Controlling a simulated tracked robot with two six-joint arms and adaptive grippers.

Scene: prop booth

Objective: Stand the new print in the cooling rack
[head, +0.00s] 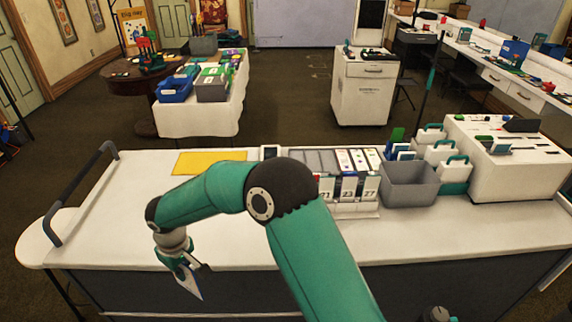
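My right gripper (182,268) hangs over the front left of the white counter (120,200), pointing down. It appears shut on a small flat print (190,284), pale with a blue-grey face, held tilted. The print's lower corner points down and right. A rack with numbered white tags (348,188), some reading 23 and 27, stands at the middle back of the counter, right of the gripper and well apart from it. My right arm hides the rack's left part. Grey strips and white cards (359,160) show behind the tags. My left gripper is not in view.
A grey bin (408,190) stands right of the rack, beside white holders with teal handles (454,172) and a large white box (515,165). A yellow sheet (205,162) lies at the back left. A dark rail (80,192) edges the counter's left end. The front right is clear.

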